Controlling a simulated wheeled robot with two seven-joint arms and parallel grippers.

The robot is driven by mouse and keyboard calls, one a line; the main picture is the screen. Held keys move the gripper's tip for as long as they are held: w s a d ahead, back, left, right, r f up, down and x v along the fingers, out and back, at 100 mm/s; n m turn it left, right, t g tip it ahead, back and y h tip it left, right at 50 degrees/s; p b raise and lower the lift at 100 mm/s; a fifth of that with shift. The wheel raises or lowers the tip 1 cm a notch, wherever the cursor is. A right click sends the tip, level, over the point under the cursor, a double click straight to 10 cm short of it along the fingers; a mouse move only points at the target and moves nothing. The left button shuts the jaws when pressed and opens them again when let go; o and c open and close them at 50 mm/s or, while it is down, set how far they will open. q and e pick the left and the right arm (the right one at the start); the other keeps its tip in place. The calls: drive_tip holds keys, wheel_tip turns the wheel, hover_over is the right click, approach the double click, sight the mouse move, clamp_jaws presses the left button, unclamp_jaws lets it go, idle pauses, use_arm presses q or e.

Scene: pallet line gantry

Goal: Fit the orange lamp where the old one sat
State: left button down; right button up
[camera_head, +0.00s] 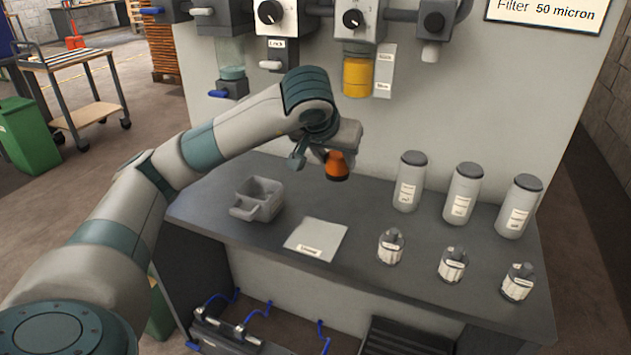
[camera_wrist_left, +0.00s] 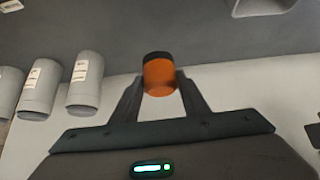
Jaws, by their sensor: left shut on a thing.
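My left gripper (camera_head: 324,152) is shut on the orange lamp (camera_head: 337,165) and holds it above the grey bench, in front of the upright panel. In the left wrist view the orange lamp (camera_wrist_left: 160,76), with a dark band at one end, sits between the two dark fingertips of my left gripper (camera_wrist_left: 160,88). The place where an old lamp sat cannot be picked out in these frames. My right gripper is not in view.
The grey bench (camera_head: 400,290) carries a grey jug-like container (camera_head: 258,199), a pale labelled sheet (camera_head: 315,240), tall grey canisters (camera_head: 463,193) and small labelled jars (camera_head: 453,264). Housings with knobs (camera_head: 354,18) and a yellow bowl (camera_head: 357,77) hang on the panel above. A trolley (camera_head: 75,90) stands left.

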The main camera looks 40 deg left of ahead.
use_arm(q)
drive_tip(key=a+f, duration=0.1)
drive_tip(key=s+a, duration=0.1)
drive_tip(key=s+a+f, duration=0.1)
drive_tip(key=a, duration=0.1)
drive_tip(key=shift+f, duration=0.3)
drive_tip(key=shift+f, duration=0.1)
drive_tip(key=shift+f, duration=1.9)
drive_tip(key=shift+f, duration=0.15)
drive_tip(key=c, duration=1.1)
unclamp_jaws()
drive_tip(key=v, duration=1.2)
